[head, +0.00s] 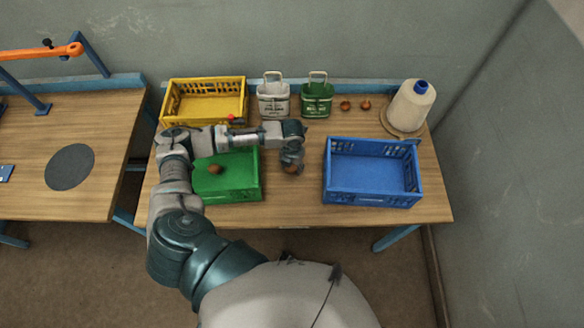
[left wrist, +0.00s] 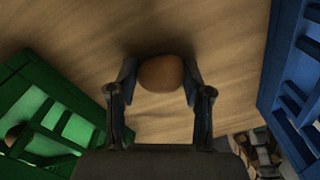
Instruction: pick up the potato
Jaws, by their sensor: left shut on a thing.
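A brown, rounded potato (left wrist: 160,73) is between the two fingers of my left gripper (left wrist: 161,85) in the left wrist view. The gripper is shut on it. In the head view the left gripper (head: 292,162) points down between the green crate and the blue crate, with the potato (head: 291,169) at its fingertips, partly hidden. I cannot tell whether the potato touches the table. Another brown, round thing (head: 215,169) lies in the green crate (head: 232,196). My right gripper is not in view.
A blue crate (head: 372,199) stands to the right, a yellow crate (head: 204,84) at the back left. The table front between the crates is clear.

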